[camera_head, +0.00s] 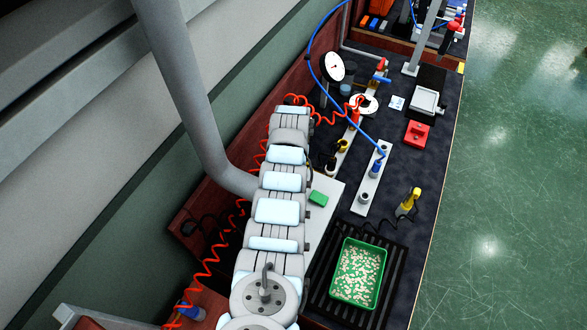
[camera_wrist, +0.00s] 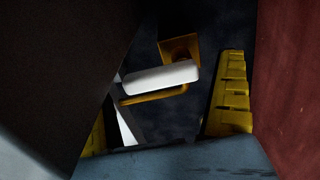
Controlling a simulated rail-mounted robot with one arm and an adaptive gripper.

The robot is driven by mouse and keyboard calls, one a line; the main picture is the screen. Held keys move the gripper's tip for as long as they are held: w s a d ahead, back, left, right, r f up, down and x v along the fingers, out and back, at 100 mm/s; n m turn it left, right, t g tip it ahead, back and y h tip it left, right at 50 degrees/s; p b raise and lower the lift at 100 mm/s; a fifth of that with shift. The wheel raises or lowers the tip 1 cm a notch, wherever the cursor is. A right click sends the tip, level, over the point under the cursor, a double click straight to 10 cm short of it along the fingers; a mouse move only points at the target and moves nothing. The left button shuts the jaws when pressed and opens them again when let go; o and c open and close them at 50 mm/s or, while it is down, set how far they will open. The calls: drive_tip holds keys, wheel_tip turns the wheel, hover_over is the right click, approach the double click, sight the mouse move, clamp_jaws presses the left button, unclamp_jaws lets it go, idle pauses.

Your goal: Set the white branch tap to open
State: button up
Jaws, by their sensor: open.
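In the wrist view, a white tap handle (camera_wrist: 160,77), a rounded bar, lies nearly level across the picture, tilted slightly up to the right. Brass-coloured parts (camera_wrist: 180,48) show behind and below it. My gripper (camera_wrist: 165,115) is open, with one yellow ribbed fingertip to the right of the handle and another, partly hidden, at lower left. The handle shows between them; I cannot tell whether either finger touches it. In the head view my arm covers my gripper, and I cannot make out the white tap there.
A pressure gauge (camera_head: 333,67), a red-handled tap (camera_head: 383,65) and a blue hose (camera_head: 347,112) stand beyond my arm. A red coiled hose (camera_head: 325,117) runs close by. A green tray (camera_head: 373,243) of pale pieces and a red box (camera_head: 417,134) lie to the right.

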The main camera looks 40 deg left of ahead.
drive_tip(key=c, duration=1.1)
